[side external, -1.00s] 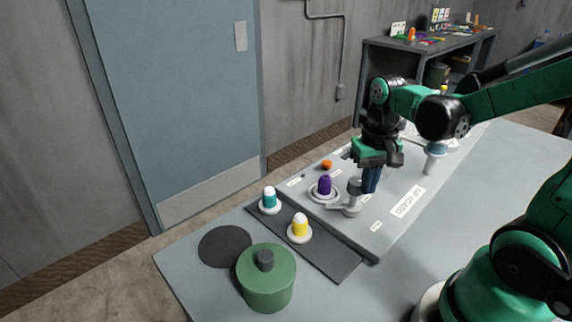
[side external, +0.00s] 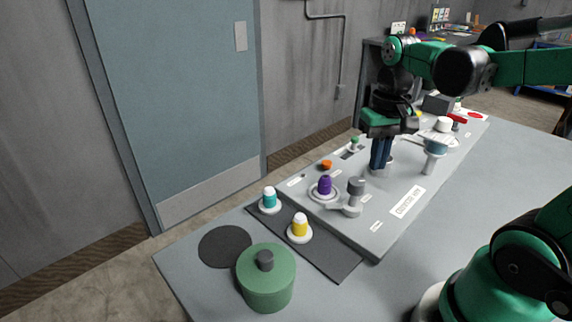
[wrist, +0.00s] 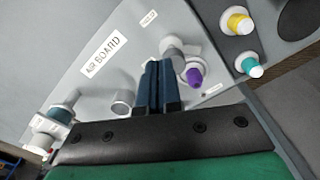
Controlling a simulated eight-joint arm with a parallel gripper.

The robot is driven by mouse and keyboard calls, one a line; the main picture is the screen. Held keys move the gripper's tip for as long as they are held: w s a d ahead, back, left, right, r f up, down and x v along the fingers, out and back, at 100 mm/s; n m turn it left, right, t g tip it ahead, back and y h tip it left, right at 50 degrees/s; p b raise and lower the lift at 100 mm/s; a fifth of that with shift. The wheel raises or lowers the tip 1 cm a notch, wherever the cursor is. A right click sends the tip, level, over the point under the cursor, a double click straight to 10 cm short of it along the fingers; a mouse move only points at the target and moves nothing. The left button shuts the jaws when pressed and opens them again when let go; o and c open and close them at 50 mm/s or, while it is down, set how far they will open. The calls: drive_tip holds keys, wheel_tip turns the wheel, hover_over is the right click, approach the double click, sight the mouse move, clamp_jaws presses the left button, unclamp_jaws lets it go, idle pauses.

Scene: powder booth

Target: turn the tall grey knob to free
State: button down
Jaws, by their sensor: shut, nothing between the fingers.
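The tall grey knob (side external: 355,190) stands upright on the sloped grey board (side external: 385,235), beside a purple knob on a round base. A pale pointer at its foot points left in the side view. In the wrist view the tall knob (wrist: 172,46) is partly hidden behind my fingertips. My gripper (side external: 378,168) is shut and empty, its dark blue fingers pointing down behind and to the right of the knob, apart from it in the side view. The shut fingers (wrist: 159,66) also show in the wrist view. A small label by the knob is too small to read.
The purple knob (side external: 325,186) is close left of the tall knob. A low grey knob (wrist: 122,103) is near my fingers. A teal-topped valve (side external: 434,155) stands further right. Yellow (side external: 300,226) and teal (side external: 269,200) bottles and a green canister (side external: 266,282) are in front.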

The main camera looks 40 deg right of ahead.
drive_tip(key=shift+r, duration=0.15)
drive_tip(key=shift+a, duration=0.1)
hover_over(351, 207)
drive_tip(key=s+a, duration=0.2)
drive_tip(key=shift+w+d+f, duration=0.1)
drive_tip(key=shift+f, duration=1.4)
drive_tip(key=shift+w+d+f, duration=0.1)
drive_tip(key=shift+f, duration=1.4)
drive_tip(key=shift+w+d, duration=0.15)
drive_tip(key=shift+d, duration=0.05)
